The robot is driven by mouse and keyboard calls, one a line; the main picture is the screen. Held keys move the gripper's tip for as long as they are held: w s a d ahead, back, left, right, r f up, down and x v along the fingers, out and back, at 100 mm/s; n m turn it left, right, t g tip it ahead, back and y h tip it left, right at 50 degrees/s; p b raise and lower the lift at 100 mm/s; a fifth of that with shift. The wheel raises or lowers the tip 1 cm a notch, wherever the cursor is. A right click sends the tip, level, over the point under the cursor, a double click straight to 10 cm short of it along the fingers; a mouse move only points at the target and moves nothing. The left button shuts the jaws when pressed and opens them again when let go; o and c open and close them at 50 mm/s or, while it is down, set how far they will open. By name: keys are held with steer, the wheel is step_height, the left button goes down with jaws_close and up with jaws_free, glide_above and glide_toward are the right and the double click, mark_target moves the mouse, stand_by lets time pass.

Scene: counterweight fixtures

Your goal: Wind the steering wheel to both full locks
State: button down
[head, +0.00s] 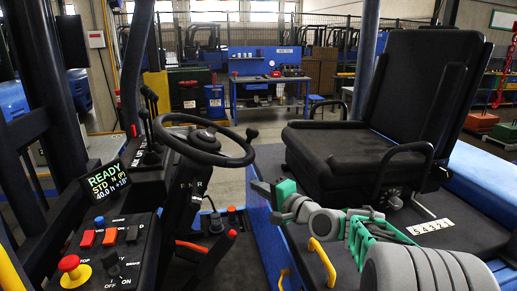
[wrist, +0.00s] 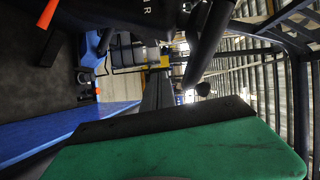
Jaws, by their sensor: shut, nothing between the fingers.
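The black steering wheel (head: 188,149) sits on its column left of centre in the head view, tilted, with a round hub on top. A small black knob (head: 252,134) stands at its right rim. The other finger is hidden there.
A black seat (head: 345,155) with armrests stands to the right. A console with a red button (head: 70,264), switches and a READY display (head: 104,182) lies to the left. Levers (head: 150,105) rise behind it. A yellow handle (head: 322,262) is close below my arm.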

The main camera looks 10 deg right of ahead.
mark_target(256, 136)
steer(key=w+d+r+m+t, duration=0.1)
steer(key=d+r+m+t, duration=0.35)
steer(key=d+m, duration=0.35)
steer(key=shift+n, duration=0.6)
steer(key=p+x, duration=0.2)
steer(key=x, duration=0.2)
steer(key=p+x, duration=0.2)
steer(key=x, duration=0.3)
steer(key=p+x, duration=0.1)
steer(key=x, duration=0.3)
steer(key=shift+w+d+p, duration=0.3)
steer(key=shift+p, duration=0.1)
steer(key=shift+w+a, duration=0.1)
steer(key=shift+w, duration=0.1)
